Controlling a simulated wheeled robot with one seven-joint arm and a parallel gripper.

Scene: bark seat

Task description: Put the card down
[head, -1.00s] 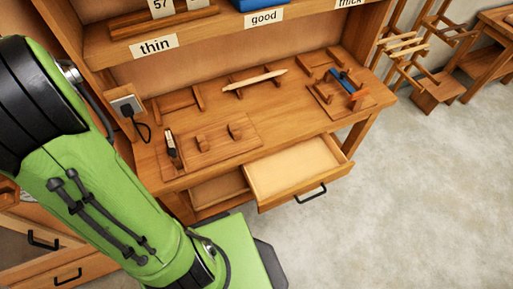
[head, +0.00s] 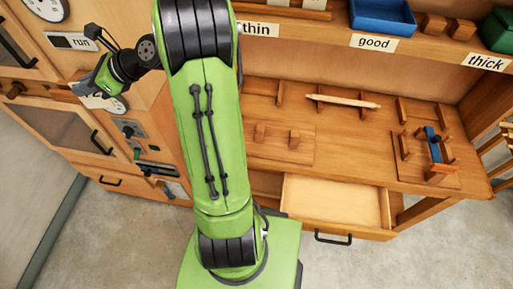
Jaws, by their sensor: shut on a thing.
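My gripper (head: 88,92) is at the left in the head view, in front of the cabinet front below the "run" display. It is small and seen from behind, with its fingers pointing down and left. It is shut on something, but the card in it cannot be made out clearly.
The workbench (head: 350,150) holds a pale stick (head: 343,101) and wooden fixtures, one with a blue piece (head: 433,143). An open drawer (head: 330,200) juts out below. Labels "thin" (head: 258,29), "good" (head: 374,42) and "thick" (head: 486,62) mark the shelf.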

